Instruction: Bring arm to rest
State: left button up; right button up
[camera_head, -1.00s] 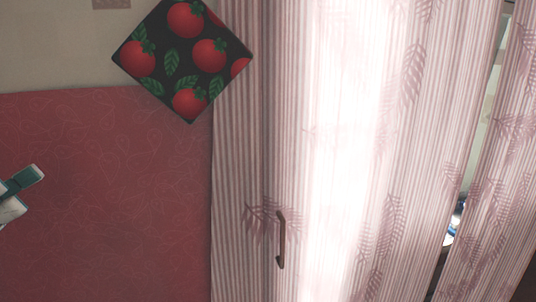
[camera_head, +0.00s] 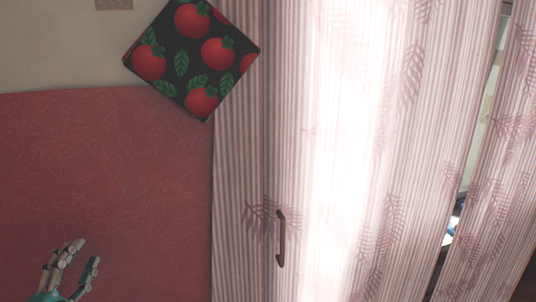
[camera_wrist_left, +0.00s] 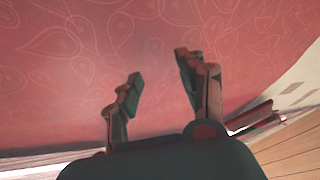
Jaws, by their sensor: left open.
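My left gripper (camera_head: 86,254) shows at the bottom left of the head view, in front of the red patterned surface. Its fingers point up and are spread apart, with nothing between them. In the left wrist view the same two fingers (camera_wrist_left: 160,68) stand apart and empty, with the red surface (camera_wrist_left: 60,60) beyond them. Whether the fingertips touch that surface cannot be told. The rest of the left arm is outside the head view. My right gripper is in neither view.
A black tomato-print object (camera_head: 192,60) overlaps the top right corner of the red surface (camera_head: 100,190). A pink striped, leaf-patterned panel (camera_head: 235,200) with a dark handle (camera_head: 281,240) stands to the right. A red object (camera_wrist_left: 252,116) lies beside wooden boards (camera_wrist_left: 290,150).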

pick_arm(q)
jog(key=s+d+f+n+g+y, duration=0.1)
jog(key=s+d+f+n+g, duration=0.2)
jog(key=f, duration=0.7)
jog(key=s+d+f+n+g+y, duration=0.1)
jog(key=s+f+n+g, duration=0.3)
jog(key=f, duration=0.5)
jog(key=s+d+f+n+g+h, duration=0.1)
jog(key=s+d+f+n+g, duration=0.2)
jog(key=s+d+f+g, duration=0.35)
jog(key=s+d+f+n+g+h, duration=0.2)
jog(key=s+d+f+g, duration=0.2)
jog(key=s+f, duration=0.45)
notch_tip(320, 180, down, 23)
jog(key=s+g, duration=0.1)
jog(key=s, duration=0.1)
jog(key=s+a+f+g+b, duration=0.1)
jog(key=s+a+f, duration=0.1)
jog(key=s+f, duration=1.5)
jog(key=shift+s+a+f+m+y, duration=0.15)
jog(key=shift+a+f+m+y, duration=0.15)
jog(key=shift+a+f, duration=0.15)
jog(key=shift+g, duration=0.25)
